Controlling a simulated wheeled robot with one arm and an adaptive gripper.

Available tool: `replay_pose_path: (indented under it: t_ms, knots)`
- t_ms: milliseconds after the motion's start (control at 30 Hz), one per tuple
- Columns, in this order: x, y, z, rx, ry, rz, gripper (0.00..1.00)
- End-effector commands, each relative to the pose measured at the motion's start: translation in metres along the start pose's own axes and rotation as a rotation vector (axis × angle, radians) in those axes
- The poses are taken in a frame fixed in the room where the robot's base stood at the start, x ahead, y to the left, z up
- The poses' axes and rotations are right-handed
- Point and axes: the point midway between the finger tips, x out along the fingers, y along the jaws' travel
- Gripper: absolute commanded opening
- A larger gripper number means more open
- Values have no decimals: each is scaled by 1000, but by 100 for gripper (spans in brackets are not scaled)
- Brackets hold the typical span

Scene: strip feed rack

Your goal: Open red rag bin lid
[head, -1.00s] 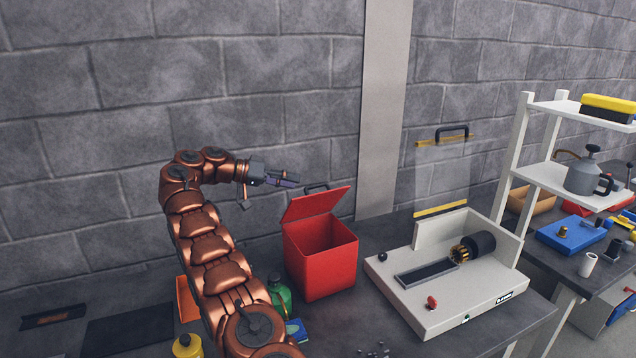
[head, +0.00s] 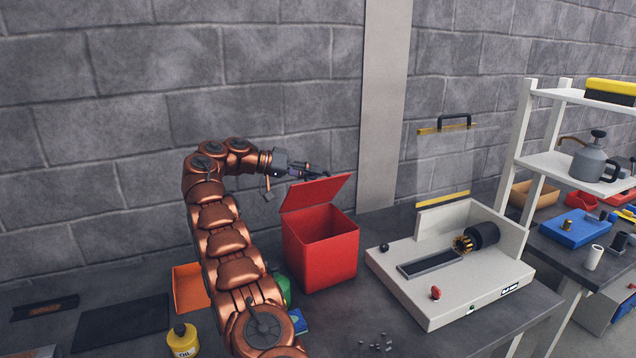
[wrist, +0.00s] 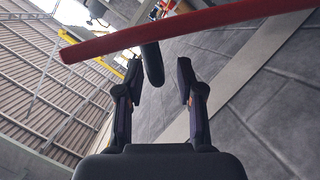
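The red rag bin (head: 322,256) stands on the dark bench, and its inside shows from above. Its red lid (head: 316,194) is raised and tilted up at the back; its edge crosses the top of the wrist view (wrist: 190,25). My gripper (head: 325,175) is at the lid's upper edge, behind it. In the wrist view my gripper (wrist: 158,78) is open, its two dark fingers apart. The lid's dark handle (wrist: 152,64) hangs between the fingertips, closer to the left one, with a gap to the right one. The head view hardly shows the handle.
A white machine (head: 450,270) with a black cylinder stands right of the bin. An orange bin (head: 187,290), a yellow oil bottle (head: 183,341) and a green bottle (head: 284,290) stand near my arm. A white shelf rack (head: 560,165) is at the right.

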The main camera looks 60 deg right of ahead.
Motion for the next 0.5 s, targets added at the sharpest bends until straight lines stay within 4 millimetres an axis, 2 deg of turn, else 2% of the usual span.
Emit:
replay_pose_path:
  t_ms: [233, 500]
  knots:
    - [16, 2, -1, -1, 0, 2, 37]
    - [21, 0, -1, -3, 1, -1, 37]
